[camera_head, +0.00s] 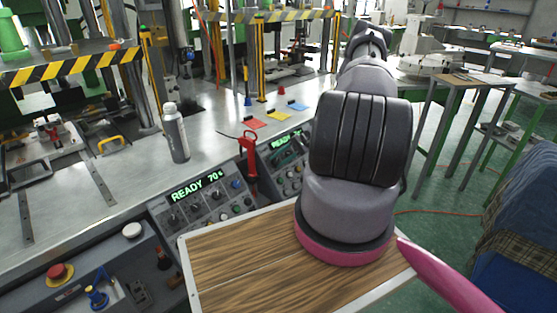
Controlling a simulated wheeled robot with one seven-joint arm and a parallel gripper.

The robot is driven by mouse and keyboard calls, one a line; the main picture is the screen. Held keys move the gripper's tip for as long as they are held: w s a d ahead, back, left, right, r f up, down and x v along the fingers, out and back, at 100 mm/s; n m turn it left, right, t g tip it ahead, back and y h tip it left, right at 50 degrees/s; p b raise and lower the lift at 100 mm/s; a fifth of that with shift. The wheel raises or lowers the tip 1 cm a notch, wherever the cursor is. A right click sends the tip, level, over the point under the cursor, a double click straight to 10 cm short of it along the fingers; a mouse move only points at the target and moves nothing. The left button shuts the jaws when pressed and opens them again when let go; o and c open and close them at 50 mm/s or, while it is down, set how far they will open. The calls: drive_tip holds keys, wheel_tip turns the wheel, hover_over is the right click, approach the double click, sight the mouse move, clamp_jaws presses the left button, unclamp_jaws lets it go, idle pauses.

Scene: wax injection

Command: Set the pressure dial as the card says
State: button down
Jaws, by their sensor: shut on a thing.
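A grey control panel (207,207) on the bench front has a green display (197,187) that reads "READY 70" with a small mark after it. It carries several round dark knobs. A second panel (287,158) to its right has a green "READY" display (288,145), partly hidden by my arm. I cannot tell which knob is the pressure dial. Red (253,123), yellow (278,116) and blue (297,105) cards lie on the bench; no writing is legible. My arm covers the centre right, and my gripper is not visible.
A grey bottle (176,133) stands on the metal bench. A red-handled tool (249,150) hangs between the panels. A red button (58,272) is at lower left. Presses with striped guards (72,66) stand behind.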

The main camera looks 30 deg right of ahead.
drive_tip(key=shift+s+f+m+t+y, duration=0.15)
drive_tip(key=shift+m+t+y, duration=0.35)
drive_tip(key=shift+m, duration=0.3)
drive_tip(key=c, duration=0.5)
unclamp_jaws()
drive_tip(key=shift+d, duration=0.1)
drive_tip(key=v, duration=1)
drive_tip(key=shift+s+d, duration=0.15)
drive_tip(key=shift+d, duration=0.2)
